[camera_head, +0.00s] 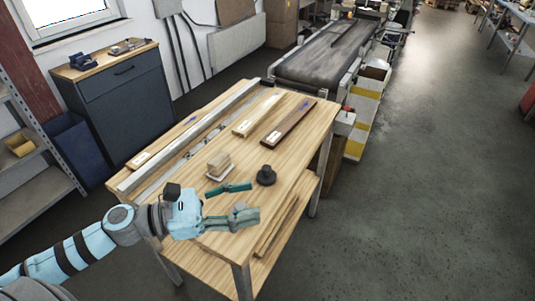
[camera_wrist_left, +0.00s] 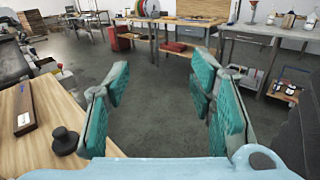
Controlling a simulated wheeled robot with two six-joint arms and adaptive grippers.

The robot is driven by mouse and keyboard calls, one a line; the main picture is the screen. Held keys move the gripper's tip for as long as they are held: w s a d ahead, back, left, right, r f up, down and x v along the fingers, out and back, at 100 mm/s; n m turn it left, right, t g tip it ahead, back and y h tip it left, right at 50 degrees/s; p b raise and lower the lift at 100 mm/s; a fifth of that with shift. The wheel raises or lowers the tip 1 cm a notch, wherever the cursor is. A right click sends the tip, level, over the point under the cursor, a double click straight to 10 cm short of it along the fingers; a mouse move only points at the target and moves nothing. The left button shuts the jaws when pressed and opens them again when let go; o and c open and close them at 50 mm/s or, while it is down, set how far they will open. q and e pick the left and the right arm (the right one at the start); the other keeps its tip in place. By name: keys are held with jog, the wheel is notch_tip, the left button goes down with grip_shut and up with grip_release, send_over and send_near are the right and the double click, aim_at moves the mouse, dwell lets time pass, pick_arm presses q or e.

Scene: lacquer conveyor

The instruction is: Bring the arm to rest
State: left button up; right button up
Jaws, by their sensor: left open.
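My left gripper (camera_head: 252,202) is above the near part of the wooden table (camera_head: 285,193), its fingers spread and pointing right. It is open and empty; its green finger pads also show apart in the left wrist view (camera_wrist_left: 157,100), with only floor and far benches between them. A dark round knob-like object (camera_head: 266,176) stands on the table just beyond the fingers; in the left wrist view it (camera_wrist_left: 64,141) is to the left of the gripper. My right gripper is not in view.
A small block stack (camera_head: 218,165) stands on the table. A dark red-brown board (camera_head: 287,123), a lighter board (camera_head: 257,116) and a metal rail (camera_head: 190,136) lie farther back. A conveyor (camera_head: 328,55) runs behind the table. The floor at right (camera_head: 430,180) is clear.

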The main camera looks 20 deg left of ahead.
pick_arm(q)
jog(key=s+d+f+m+g+y, duration=0.2)
jog(key=s+d+f+m+g, duration=0.35)
jog(key=f+m, duration=0.7)
jog(key=s+a+f+m+y, duration=0.1)
jog(key=s+f+m+y, duration=0.35)
jog(key=f+m, duration=0.35)
jog(key=s+a+f+m+g+y, duration=0.25)
jog(key=a+f+m+y, duration=0.25)
jog(key=a+y, duration=0.5)
notch_tip(320, 180, down, 18)
jog(key=s+a, duration=0.2)
jog(key=a, duration=0.1)
jog(key=s+f+g, duration=0.1)
jog(key=s+f, duration=1.1)
jog(key=s, duration=0.2)
jog(key=shift+s+a+f+n+h, duration=0.15)
jog(key=shift+f+n+h, duration=0.25)
jog(key=shift+n+h, duration=0.05)
